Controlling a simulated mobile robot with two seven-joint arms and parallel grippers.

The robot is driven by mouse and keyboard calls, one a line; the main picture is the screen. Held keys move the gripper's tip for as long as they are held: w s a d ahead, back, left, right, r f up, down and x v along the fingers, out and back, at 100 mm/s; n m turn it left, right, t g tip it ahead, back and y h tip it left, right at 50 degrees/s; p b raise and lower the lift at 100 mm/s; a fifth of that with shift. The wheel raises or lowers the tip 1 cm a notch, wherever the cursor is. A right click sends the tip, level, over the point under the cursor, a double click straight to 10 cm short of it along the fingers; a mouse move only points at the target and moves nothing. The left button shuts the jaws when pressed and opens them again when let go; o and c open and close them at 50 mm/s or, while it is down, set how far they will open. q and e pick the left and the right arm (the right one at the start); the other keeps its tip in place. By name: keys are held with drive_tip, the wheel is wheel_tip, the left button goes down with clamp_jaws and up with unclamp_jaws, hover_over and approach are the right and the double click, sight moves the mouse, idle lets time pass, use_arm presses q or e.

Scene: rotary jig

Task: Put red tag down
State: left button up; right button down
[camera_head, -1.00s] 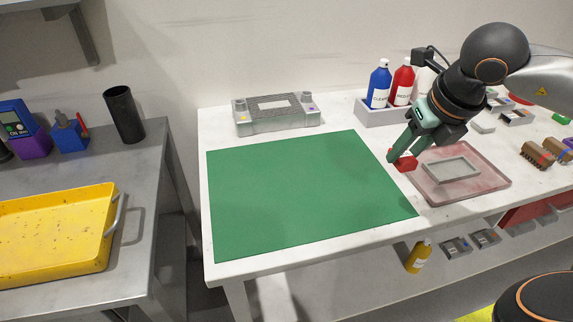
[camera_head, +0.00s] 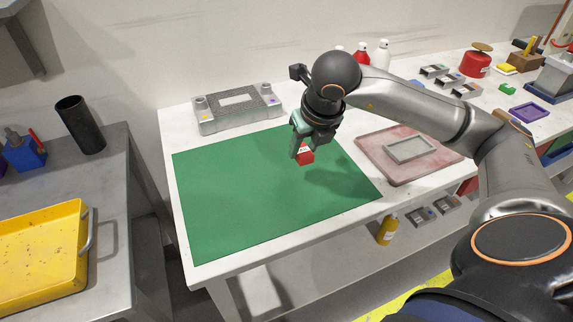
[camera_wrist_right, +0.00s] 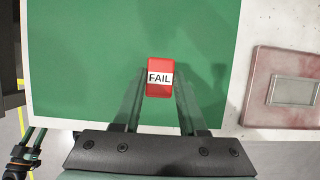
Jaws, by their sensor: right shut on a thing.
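The red tag (camera_head: 305,155) is held between the fingers of my right gripper (camera_head: 302,152), above the right part of the green mat (camera_head: 240,195). In the right wrist view the red tag (camera_wrist_right: 159,77) shows a white band reading "FAIL", between the tips of the right gripper (camera_wrist_right: 158,88). A shadow falls on the green mat (camera_wrist_right: 90,50) beside it, and the tag appears to be above the mat. My left gripper is not in the head view.
A grey jig (camera_head: 237,110) stands at the mat's back edge. A pinkish tray (camera_head: 375,161) with a grey frame (camera_head: 410,150) lies to the right. A yellow tray (camera_head: 45,255) sits on the left table. Most of the mat is bare.

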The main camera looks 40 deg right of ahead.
hover_over(284, 176)
drive_tip(key=s, duration=0.2)
wheel_tip(284, 176, down, 4)
drive_tip(key=shift+a+f, duration=0.1)
drive_tip(key=shift+a, duration=0.05)
drive_tip(key=shift+w+a+f, duration=0.1)
drive_tip(key=shift+w+f, duration=0.1)
drive_tip(key=shift+f, duration=1.5)
drive_tip(key=shift+f, duration=0.2)
drive_tip(key=shift+c, duration=2.3)
unclamp_jaws()
drive_tip(key=shift+r, duration=0.1)
drive_tip(key=shift+s+r, duration=0.1)
drive_tip(key=shift+r, duration=0.35)
drive_tip(key=p+v, duration=0.1)
drive_tip(key=v, duration=1)
drive_tip(key=shift+r, duration=0.2)
